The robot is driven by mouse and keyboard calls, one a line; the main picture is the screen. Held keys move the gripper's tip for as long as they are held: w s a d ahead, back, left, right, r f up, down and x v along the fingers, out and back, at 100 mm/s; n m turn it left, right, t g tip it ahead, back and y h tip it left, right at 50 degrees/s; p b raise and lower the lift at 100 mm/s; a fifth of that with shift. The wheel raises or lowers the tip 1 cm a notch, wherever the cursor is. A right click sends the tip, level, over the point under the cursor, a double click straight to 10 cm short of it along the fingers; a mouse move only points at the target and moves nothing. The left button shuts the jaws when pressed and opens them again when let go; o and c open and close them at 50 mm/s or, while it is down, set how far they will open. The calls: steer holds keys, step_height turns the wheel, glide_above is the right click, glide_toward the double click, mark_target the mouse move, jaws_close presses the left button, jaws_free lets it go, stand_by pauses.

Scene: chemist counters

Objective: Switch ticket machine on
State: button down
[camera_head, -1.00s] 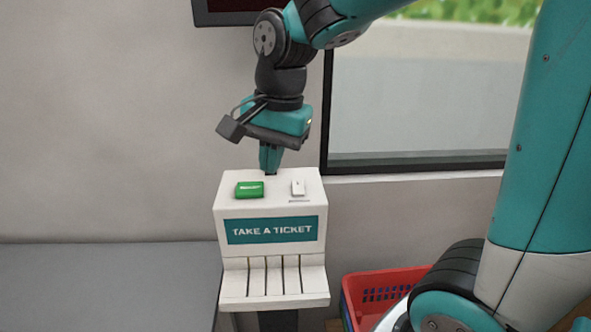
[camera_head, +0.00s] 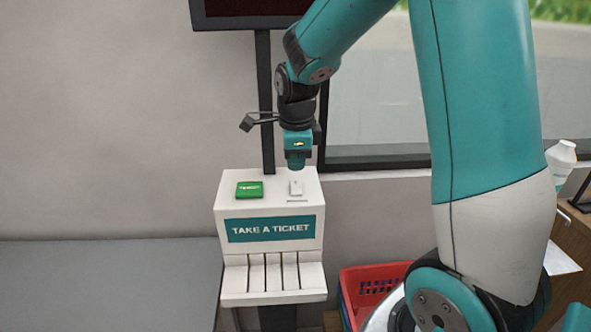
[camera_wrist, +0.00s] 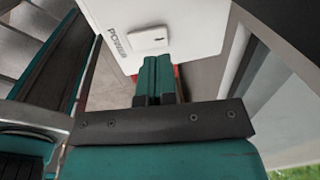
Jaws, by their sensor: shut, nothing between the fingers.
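The white ticket machine (camera_head: 228,212) stands against the wall, with a teal "TAKE A TICKET" sign on its front. A green button (camera_head: 249,189) is on the left of its top, and a small white switch (camera_head: 296,188) is on the right. In the wrist view, the white switch plate (camera_wrist: 147,38) has the word "POWER" beside it on the machine's top (camera_wrist: 190,14).
A dark screen (camera_head: 250,12) on a black pole (camera_head: 265,95) stands behind the machine. A grey bench (camera_head: 105,285) is to the left. A window (camera_head: 375,110) is behind my arm. A wooden counter (camera_head: 575,245) is at far right.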

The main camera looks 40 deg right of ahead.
mark_target(297, 183)
steer(key=shift+w+d+f+p, duration=0.15)
steer(key=shift+f+p, duration=0.15)
steer(key=shift+f, duration=0.75)
steer(key=shift+w+f+p, duration=0.1)
steer(key=shift+f+p, duration=0.15)
steer(key=shift+f, duration=0.75)
steer(key=shift+w+d+f+g+y+p, duration=0.15)
steer(key=shift+f+g+y+p, duration=0.3)
steer(key=shift+g+p, duration=0.6)
steer(key=shift+f, duration=0.3)
steer(key=shift+s, duration=0.2)
steer(key=shift+s+a+r+y, duration=0.1)
steer(key=shift+s+a+y, duration=0.15)
steer(key=shift+s+a, duration=0.15)
steer(key=shift+r, duration=0.15)
steer(key=shift+t, duration=0.25)
steer(key=r, duration=0.2)
steer(key=w+r+b, duration=0.1)
steer(key=r, duration=0.5)
steer(key=shift+w+d+b, duration=0.15)
steer(key=shift+d+b, duration=0.2)
steer(key=shift+d, duration=0.05)
